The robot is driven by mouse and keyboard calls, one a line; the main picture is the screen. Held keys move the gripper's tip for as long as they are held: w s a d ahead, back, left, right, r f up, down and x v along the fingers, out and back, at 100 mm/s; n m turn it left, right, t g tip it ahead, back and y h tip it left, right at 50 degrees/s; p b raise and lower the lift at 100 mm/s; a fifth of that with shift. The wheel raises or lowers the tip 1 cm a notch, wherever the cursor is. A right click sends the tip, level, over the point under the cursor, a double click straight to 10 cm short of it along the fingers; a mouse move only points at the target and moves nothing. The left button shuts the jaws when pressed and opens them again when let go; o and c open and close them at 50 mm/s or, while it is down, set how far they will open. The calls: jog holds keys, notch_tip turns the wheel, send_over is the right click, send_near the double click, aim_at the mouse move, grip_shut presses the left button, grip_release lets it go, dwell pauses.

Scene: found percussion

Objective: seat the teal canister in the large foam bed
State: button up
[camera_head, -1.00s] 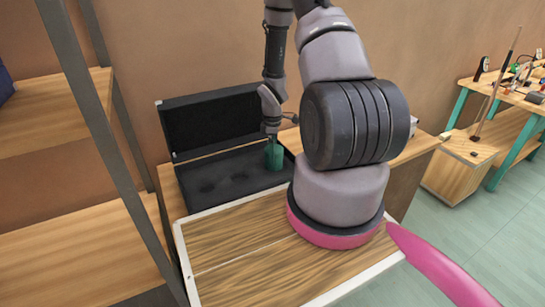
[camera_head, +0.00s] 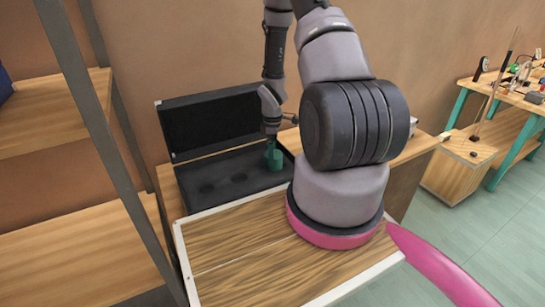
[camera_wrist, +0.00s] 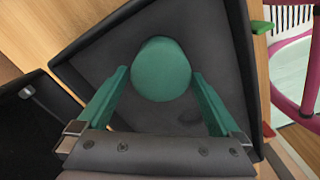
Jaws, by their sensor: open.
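The teal canister (camera_head: 275,161) stands upright at the right end of the dark foam inside the open black case (camera_head: 205,112). The wrist view shows its round top (camera_wrist: 160,68) from above. Its base is hidden there, so I cannot tell how deep it sits in the foam bed under it. My gripper (camera_wrist: 160,74) is open, with one teal finger on each side of the canister and visible gaps between. In the head view my gripper (camera_head: 272,144) is directly above the canister. Two dark round recesses (camera_head: 208,187) show to its left in the foam.
The case lies on a wooden surface behind a white-edged wooden board (camera_head: 235,235). A metal-framed shelf (camera_head: 75,60) stands at the left. A low wooden box (camera_head: 460,170) and a cluttered teal-legged table (camera_head: 505,95) are at the right.

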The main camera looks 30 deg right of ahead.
jog(key=s+a+r+m+t, duration=0.2)
jog(key=a+r+m, duration=0.15)
jog(key=r, duration=1.35)
jog(key=s+a+r+m+t, duration=0.15)
jog(key=r+m, duration=0.25)
jog(key=r, duration=1.4)
jog(key=s+a+r+m+t+y, duration=0.1)
jog(key=s+a+r+m+t, duration=0.1)
jog(key=s+a+r+m, duration=0.2)
jog(key=s+a+r+m+t+y, duration=0.1)
jog(key=s+a+r+m, duration=0.3)
jog(key=s+r, duration=0.6)
jog(key=shift+s+r+t, duration=0.35)
jog(key=shift+s, duration=0.9)
